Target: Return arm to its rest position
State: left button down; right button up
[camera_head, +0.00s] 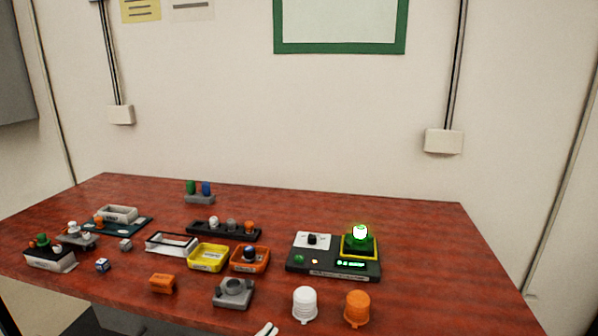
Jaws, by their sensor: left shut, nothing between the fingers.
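My left gripper (266,329) shows only as pale fingertips at the bottom edge of the head view. The fingers are shut with nothing between them. They are in front of the grey block with a round socket (234,292) and left of the white domed cap (305,304), apart from both. The rest of the left arm is below the picture. My right gripper is not in view.
A dark panel (310,263) with a lit green lamp (359,236) stands at right. An orange domed cap (357,308) is near the front. Yellow (208,257) and orange (250,259) trays are mid-table. Several small parts crowd the left; the table's back right (420,215) is clear.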

pick_arm(q)
jog(key=s+a+f+n+g+y, duration=0.2)
jog(key=s+a+f+y, duration=0.1)
jog(key=f, duration=0.6)
jog(key=s+a+f+n+g+y, duration=0.2)
jog(key=s+a+f+n, duration=0.1)
jog(key=s+a+f, duration=0.3)
jog(key=s+a+f+n+g+y, duration=0.2)
jog(key=s+f, duration=0.5)
jog(key=f, duration=0.7)
jog(key=a+y+p, duration=0.1)
jog(key=a, duration=0.1)
jog(key=shift+s+a+n+g+y, duration=0.25)
jog(key=shift+a+n+g+y, duration=0.05)
jog(key=shift+a+n+g, duration=0.1)
